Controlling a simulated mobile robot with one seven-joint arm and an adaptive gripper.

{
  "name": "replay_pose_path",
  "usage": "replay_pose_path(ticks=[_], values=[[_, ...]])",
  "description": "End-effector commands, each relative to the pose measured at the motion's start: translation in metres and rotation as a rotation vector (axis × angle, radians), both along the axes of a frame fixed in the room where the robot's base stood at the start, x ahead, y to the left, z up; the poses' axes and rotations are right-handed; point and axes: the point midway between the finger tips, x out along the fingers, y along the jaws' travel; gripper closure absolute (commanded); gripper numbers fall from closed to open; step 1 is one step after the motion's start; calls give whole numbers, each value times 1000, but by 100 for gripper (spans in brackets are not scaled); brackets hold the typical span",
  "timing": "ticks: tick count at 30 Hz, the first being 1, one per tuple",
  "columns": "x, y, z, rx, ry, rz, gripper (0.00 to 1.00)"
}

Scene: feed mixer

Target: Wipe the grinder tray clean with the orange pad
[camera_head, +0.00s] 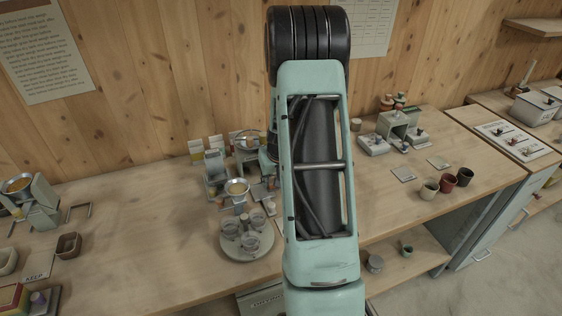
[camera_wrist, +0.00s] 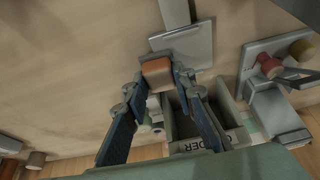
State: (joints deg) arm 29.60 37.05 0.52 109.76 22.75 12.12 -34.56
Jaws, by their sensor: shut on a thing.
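In the wrist view my gripper (camera_wrist: 158,80) is shut on the orange pad (camera_wrist: 157,70), a small block held between the two dark fingertips. Past the pad lies a flat grey tray (camera_wrist: 190,46), which I take for the grinder tray. The pad overlaps the tray's near edge in the picture; I cannot tell whether it touches. A grey open-topped housing (camera_wrist: 234,103) with a label ending in "DER" lies between and right of the fingers, partly hidden by them. In the head view my arm hides the gripper and pad.
In the wrist view, a grey device with a red knob (camera_wrist: 269,65) stands close on the right. In the head view, a round tray (camera_head: 258,246) with metal cups stands left of my arm, and several small cups (camera_head: 447,183) stand right. Bare bench lies at left centre.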

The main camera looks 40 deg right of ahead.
Motion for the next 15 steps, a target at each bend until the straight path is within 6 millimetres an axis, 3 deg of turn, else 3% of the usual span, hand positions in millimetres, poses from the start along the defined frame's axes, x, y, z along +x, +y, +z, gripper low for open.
replay_pose_path(ticks=[5, 15], values=[[3, 1, 27, -2, -3, 3, 99], [6, 1, 55, 0, -1, 3, 99]])
